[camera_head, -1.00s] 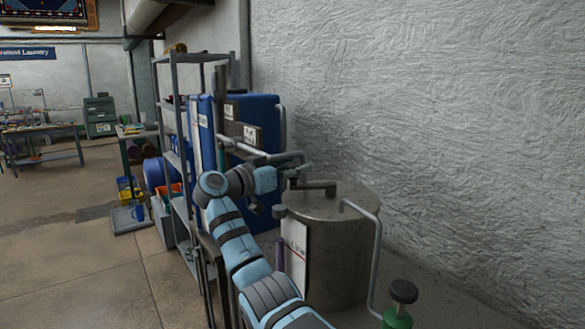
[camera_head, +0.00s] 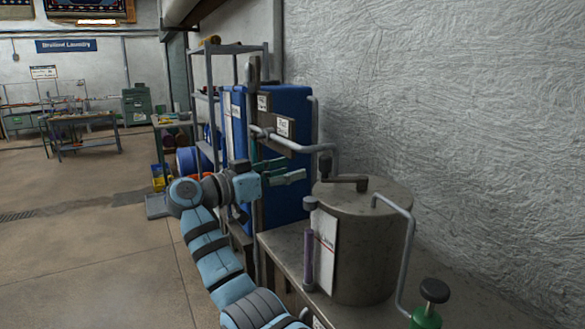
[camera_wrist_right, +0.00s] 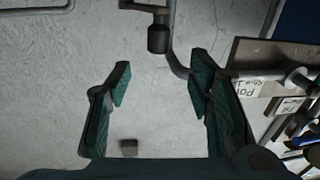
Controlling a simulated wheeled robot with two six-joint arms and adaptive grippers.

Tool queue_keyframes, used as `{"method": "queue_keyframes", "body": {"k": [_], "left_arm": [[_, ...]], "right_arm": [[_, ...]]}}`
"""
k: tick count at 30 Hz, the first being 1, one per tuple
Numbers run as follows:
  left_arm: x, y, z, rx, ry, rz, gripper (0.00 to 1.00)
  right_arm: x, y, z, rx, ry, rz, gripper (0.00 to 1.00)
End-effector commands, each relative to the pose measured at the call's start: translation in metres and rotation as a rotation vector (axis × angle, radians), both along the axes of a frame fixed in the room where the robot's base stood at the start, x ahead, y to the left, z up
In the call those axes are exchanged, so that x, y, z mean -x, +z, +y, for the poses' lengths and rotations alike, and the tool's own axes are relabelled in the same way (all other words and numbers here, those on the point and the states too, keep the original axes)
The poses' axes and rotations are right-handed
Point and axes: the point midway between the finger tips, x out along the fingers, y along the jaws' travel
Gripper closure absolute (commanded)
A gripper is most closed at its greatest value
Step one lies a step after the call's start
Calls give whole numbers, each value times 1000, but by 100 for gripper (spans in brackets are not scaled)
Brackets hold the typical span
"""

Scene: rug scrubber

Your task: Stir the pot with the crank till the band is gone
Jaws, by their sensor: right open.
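The pot (camera_head: 362,245) is a grey metal cylinder on a bench at the right, with a white label on its front. The crank (camera_head: 348,181) lies across its lid, with a dark upright grip at its left end. A purple upright tube (camera_head: 308,258) is on the pot's left side; I cannot make out a band. My right gripper (camera_head: 296,170) is open and empty, left of the crank and apart from it. In the right wrist view the open fingers (camera_wrist_right: 160,80) have only wall between them, and a dark cylindrical grip (camera_wrist_right: 158,38) shows beyond. My left gripper is out of view.
A grey pipe (camera_head: 285,140) with labels runs close behind my right gripper, before a blue tank (camera_head: 292,105). A bent rod (camera_head: 408,240) and a green item with a black knob (camera_head: 430,300) stand right of the pot. The rough wall is behind.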

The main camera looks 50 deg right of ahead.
Motion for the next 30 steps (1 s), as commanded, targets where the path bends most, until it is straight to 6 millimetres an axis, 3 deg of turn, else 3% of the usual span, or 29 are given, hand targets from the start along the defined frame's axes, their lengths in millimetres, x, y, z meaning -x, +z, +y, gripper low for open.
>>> {"method": "queue_keyframes", "body": {"k": [2,5,10,12,14,17,27,30], "left_arm": [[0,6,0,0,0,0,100],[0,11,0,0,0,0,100],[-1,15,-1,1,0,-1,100],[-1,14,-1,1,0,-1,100],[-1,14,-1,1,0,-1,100],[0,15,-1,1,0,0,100],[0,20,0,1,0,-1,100],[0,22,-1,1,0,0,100]], "right_arm": [[6,-22,0,2,9,17,53],[24,-28,4,-20,104,-65,53],[54,-3,20,-22,336,-127,53],[59,12,25,-4,403,-117,53],[56,12,22,-2,415,-60,53],[53,13,8,1,410,-48,53],[35,13,-83,-2,406,-48,53],[31,13,-101,-3,409,-51,53]]}}
